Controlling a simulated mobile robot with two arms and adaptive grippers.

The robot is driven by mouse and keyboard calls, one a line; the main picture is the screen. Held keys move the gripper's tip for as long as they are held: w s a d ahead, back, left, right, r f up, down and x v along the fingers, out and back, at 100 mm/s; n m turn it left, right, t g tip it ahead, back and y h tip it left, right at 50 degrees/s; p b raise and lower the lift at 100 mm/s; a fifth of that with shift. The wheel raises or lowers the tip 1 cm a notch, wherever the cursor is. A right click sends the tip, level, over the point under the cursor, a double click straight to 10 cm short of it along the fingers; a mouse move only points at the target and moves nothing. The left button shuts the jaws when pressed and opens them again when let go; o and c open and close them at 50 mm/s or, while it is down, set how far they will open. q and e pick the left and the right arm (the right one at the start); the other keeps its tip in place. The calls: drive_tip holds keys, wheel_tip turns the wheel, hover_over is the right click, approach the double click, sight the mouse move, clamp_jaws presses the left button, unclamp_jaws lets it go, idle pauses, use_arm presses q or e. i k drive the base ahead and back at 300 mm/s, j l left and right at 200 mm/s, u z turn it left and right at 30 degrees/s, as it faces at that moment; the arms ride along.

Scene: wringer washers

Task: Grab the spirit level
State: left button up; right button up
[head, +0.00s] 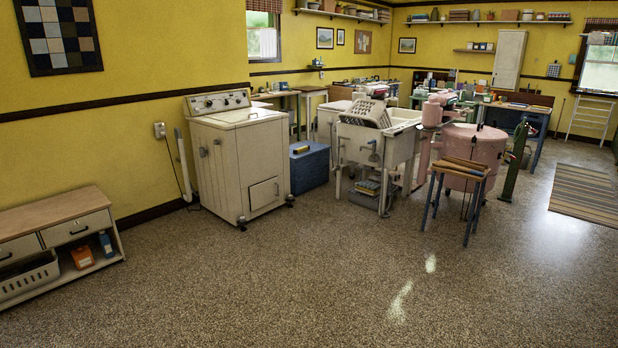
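I cannot make out a spirit level for certain. Long narrow pieces (465,162) show on top of the small blue-legged stool (461,192) in front of the pink tub; I cannot tell whether one is a level. The benches at the back hold small items that are too far off to tell. Neither of my grippers is in view.
A white washer (238,155) stands by the left wall. A low drawer cabinet (56,240) is at the left edge. A double sink (379,143) and pink tub washer (472,146) stand mid-room. A striped rug (588,195) lies right. The speckled floor (330,285) in front is clear.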

sight(306, 148)
drive_tip(key=i, duration=3.25)
drive_tip(key=i+l, duration=0.1)
drive_tip(key=i, duration=1.5)
drive_tip(key=i+u, duration=0.1)
drive_tip(key=i, duration=1.55)
